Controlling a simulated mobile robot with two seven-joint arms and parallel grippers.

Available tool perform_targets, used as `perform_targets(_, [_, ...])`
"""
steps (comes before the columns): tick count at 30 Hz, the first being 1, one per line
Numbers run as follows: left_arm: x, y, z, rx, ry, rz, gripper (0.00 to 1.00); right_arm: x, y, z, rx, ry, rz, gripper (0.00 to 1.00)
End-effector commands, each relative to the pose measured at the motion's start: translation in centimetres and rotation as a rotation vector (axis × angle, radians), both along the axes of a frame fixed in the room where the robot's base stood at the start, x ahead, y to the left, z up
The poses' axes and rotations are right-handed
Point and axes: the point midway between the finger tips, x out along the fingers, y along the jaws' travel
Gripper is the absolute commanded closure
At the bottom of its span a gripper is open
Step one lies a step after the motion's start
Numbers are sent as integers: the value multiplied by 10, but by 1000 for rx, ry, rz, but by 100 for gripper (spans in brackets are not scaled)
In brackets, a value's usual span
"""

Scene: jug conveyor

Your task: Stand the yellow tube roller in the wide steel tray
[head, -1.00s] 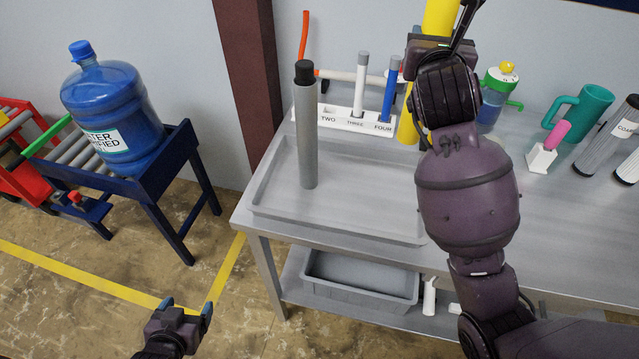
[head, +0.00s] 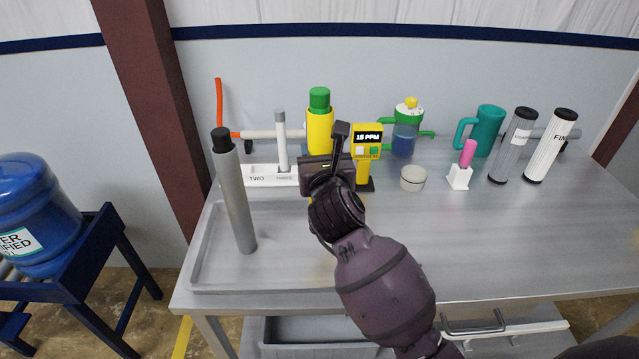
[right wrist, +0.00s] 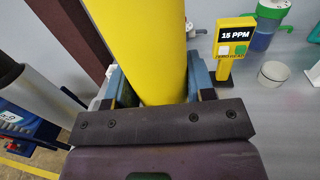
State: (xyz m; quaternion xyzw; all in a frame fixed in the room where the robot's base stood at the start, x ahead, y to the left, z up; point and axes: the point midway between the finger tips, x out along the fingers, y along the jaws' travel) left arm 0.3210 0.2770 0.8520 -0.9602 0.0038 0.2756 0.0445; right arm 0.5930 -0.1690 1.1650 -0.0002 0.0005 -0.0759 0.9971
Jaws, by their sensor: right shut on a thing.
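The yellow tube roller (head: 320,130), a yellow cylinder with a green cap, is upright or nearly so in the head view. My right gripper (head: 327,172) is shut on it; in the right wrist view the yellow tube (right wrist: 145,45) sits between the blue-grey fingers. My gripper and arm hide its lower end, so I cannot tell whether it touches anything. The wide steel tray (head: 285,255) lies at the left end of the table, with a grey, black-capped tube (head: 237,200) standing in its left part. My left gripper is out of view.
A white numbered rack (head: 262,178) stands behind the tray. To the right are a yellow meter (head: 367,150), a small cup (head: 413,178), a pink-handled tool (head: 466,160), a green mug (head: 488,130) and two labelled tubes (head: 513,145). The tray's middle is clear.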

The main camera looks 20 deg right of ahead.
Motion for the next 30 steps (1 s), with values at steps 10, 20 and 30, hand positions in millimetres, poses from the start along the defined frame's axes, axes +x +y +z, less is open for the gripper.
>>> perform_targets(10, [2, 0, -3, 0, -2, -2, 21, 0, 0, -28, 1, -4, 1, 100])
perform_targets(20, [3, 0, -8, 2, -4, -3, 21, 0, 0, -66, 1, -1, 0, 100])
perform_targets(30, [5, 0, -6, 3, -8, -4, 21, 0, 0, -69, 0, -5, 1, 100])
